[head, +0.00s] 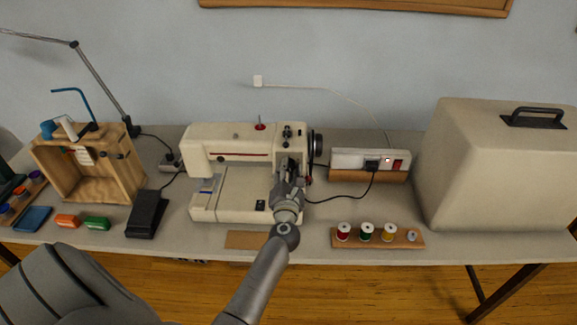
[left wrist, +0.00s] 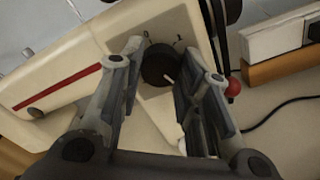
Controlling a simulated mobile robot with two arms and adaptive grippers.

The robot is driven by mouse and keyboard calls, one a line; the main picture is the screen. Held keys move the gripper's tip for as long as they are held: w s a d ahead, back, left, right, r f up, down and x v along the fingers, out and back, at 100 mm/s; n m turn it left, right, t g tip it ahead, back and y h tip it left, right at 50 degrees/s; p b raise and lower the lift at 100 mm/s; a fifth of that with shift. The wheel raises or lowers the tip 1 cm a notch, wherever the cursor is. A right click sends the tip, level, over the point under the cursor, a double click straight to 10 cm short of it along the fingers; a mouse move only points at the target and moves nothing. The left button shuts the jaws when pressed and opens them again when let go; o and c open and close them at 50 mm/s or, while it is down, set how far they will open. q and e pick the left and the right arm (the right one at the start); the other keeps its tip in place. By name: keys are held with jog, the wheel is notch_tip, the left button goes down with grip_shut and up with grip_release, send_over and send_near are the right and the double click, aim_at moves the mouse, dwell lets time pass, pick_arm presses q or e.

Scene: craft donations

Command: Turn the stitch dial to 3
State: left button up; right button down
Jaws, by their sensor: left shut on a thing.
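A cream sewing machine (head: 225,150) stands on the table in the head view. Its stitch dial is a round black knob with a white pointer mark, seen in the left wrist view (left wrist: 161,65) on the machine's pillar. In the head view my left gripper hides the dial. My left gripper (head: 290,172) reaches to the pillar's front. In the left wrist view its two fingers (left wrist: 158,72) stand on either side of the dial, shut on it. My right gripper does not show.
A power strip (head: 345,158) and a thread rack (head: 350,242) with several spools lie right of the machine. A large cream cover (head: 470,160) stands farther right. A black pedal (head: 147,215) and a wooden box (head: 65,180) stand left. A red knob (left wrist: 233,88) sits beside the gripper.

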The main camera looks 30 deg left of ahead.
pick_arm(q)
jog(key=shift+m+p, duration=1.1)
jog(key=shift+m, duration=1.1)
jog(key=o, duration=1)
jog(key=shift+a, duration=0.1)
jog(key=shift+s, duration=0.15)
jog(key=shift+v, duration=3.6)
